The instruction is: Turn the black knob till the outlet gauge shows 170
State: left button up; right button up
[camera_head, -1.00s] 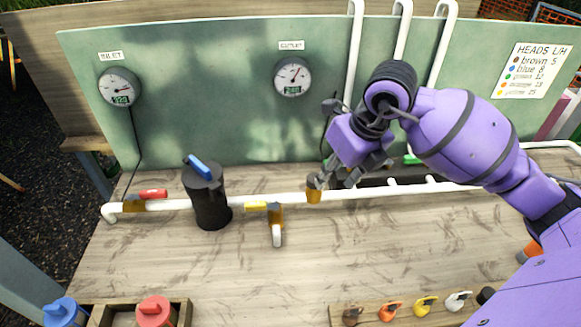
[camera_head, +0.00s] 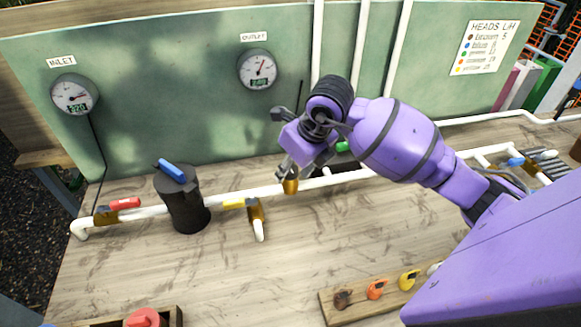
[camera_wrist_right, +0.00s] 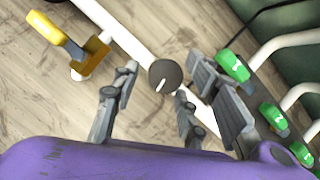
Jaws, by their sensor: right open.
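The black knob (camera_wrist_right: 165,75) is a dark round cap with a white mark. In the right wrist view it sits between the spread fingers of my right gripper (camera_wrist_right: 158,88), which is open. No firm contact shows. In the head view the right gripper (camera_head: 291,172) is just above the brass body (camera_head: 290,186) on the white pipe, and hides the knob. The outlet gauge (camera_head: 258,69) is on the green panel; its needle points up and right, and its small green display seems to read about 240. My left gripper is not in view.
The inlet gauge (camera_head: 74,95) is at the panel's left. A black filter with a blue lever (camera_head: 186,200), a red-handled valve (camera_head: 120,204) and a yellow-handled valve (camera_head: 257,212) stand along the pipe. Green handles (camera_wrist_right: 234,66) lie close beside the right fingers. The front bench is mostly clear.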

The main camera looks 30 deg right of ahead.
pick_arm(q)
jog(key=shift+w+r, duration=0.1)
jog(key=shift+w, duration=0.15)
pick_arm(e)
jog(key=c, duration=1)
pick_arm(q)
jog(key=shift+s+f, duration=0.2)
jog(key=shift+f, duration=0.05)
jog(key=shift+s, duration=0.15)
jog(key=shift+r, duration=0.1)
pick_arm(e)
jog(key=shift+a, duration=0.1)
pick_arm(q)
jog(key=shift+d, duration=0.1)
pick_arm(e)
jog(key=shift+n, duration=0.4)
